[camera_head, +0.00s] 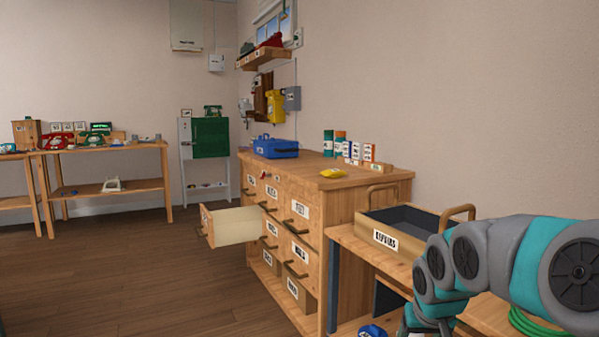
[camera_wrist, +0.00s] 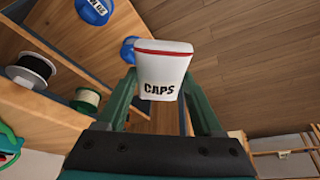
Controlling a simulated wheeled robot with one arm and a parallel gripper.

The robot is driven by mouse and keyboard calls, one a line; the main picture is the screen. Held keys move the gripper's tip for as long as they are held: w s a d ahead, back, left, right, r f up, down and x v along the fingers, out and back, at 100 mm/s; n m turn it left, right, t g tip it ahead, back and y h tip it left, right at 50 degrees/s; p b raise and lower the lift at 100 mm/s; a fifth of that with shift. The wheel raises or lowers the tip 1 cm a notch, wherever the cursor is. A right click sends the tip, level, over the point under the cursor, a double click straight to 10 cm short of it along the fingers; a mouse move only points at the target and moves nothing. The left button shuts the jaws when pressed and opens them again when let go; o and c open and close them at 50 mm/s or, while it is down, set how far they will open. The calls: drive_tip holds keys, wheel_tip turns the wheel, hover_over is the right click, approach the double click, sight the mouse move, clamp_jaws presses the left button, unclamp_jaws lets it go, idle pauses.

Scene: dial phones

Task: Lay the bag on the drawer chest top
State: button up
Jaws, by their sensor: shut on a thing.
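A white bag (camera_wrist: 162,75) with a red stripe near its top edge and the word CAPS on it is in the wrist view. My gripper (camera_wrist: 160,88) is shut on it, with one green finger on each side. The bag and fingertips do not show in the head view, where only my arm is seen at the lower right. The wooden drawer chest (camera_head: 310,178) stands at the centre of the head view. One of its drawers (camera_head: 230,224) is pulled out on the left side.
On the chest top are a blue toolbox (camera_head: 275,148), a yellow item (camera_head: 333,172), and several small boxes and tins at the back. A wooden tray (camera_head: 400,225) with handles stands on the nearer bench. Spools (camera_wrist: 30,70) sit on a shelf in the wrist view.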

drive_tip(key=w+a+f+n, duration=0.2)
drive_tip(key=w+a+f, duration=0.8)
drive_tip(key=a+f, duration=0.2)
drive_tip(key=shift+w+a+f+y, duration=0.2)
drive_tip(key=shift+w+a+y, duration=0.15)
drive_tip(key=shift+a, duration=0.25)
